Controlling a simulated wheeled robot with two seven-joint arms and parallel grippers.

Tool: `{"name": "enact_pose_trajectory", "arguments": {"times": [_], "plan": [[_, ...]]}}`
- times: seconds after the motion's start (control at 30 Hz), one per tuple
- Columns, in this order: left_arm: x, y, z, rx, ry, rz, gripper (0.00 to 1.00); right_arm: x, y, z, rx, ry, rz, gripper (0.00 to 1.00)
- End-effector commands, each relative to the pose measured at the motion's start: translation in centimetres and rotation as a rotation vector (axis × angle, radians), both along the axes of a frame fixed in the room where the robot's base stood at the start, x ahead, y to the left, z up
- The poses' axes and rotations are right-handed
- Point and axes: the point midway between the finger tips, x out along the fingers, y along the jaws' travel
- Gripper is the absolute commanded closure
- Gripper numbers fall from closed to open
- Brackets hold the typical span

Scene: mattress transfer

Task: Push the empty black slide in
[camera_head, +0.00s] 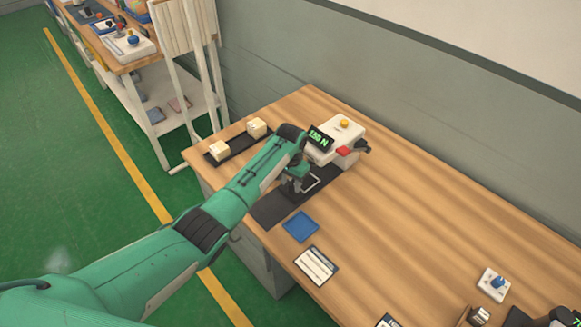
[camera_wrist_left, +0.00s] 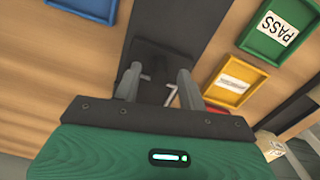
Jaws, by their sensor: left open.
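The black slide (camera_wrist_left: 160,58) shows in the left wrist view as a dark flat plate over a black strip, with no block seen on it. A thin pale metal piece (camera_wrist_left: 171,94) lies between my fingers. My left gripper (camera_wrist_left: 158,78) is open, its two grey fingers apart near the slide's near end; I cannot tell whether they touch it. In the head view my left gripper (camera_head: 300,184) is low over the black strip (camera_head: 272,208), in front of the white tester (camera_head: 344,130) with a lit green display. My arm hides part of the strip.
A black tray (camera_head: 236,146) with two cream blocks stands at the table's left. A blue tray (camera_head: 300,227) and a white card (camera_head: 317,265) lie near the front edge. Green (camera_wrist_left: 272,28), yellow (camera_wrist_left: 229,82) and red trays show in the wrist view. The table's middle right is clear.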

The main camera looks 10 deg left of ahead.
Motion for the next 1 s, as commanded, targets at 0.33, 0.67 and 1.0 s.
{"name": "enact_pose_trajectory", "arguments": {"times": [0.33,0.67,1.0], "plan": [[0.1,0.0,7.4,0.000,-0.005,0.000,0.59,-0.1,-0.4,-1.4,-0.004,0.001,0.002,0.64],[0.0,0.1,12.0,0.000,-0.001,0.001,0.59,-0.1,-0.3,-2.1,-0.004,0.001,0.002,0.64],[0.0,0.1,12.4,0.001,0.000,0.001,0.59,-0.1,-0.1,-2.1,-0.001,0.001,0.000,0.64]]}}
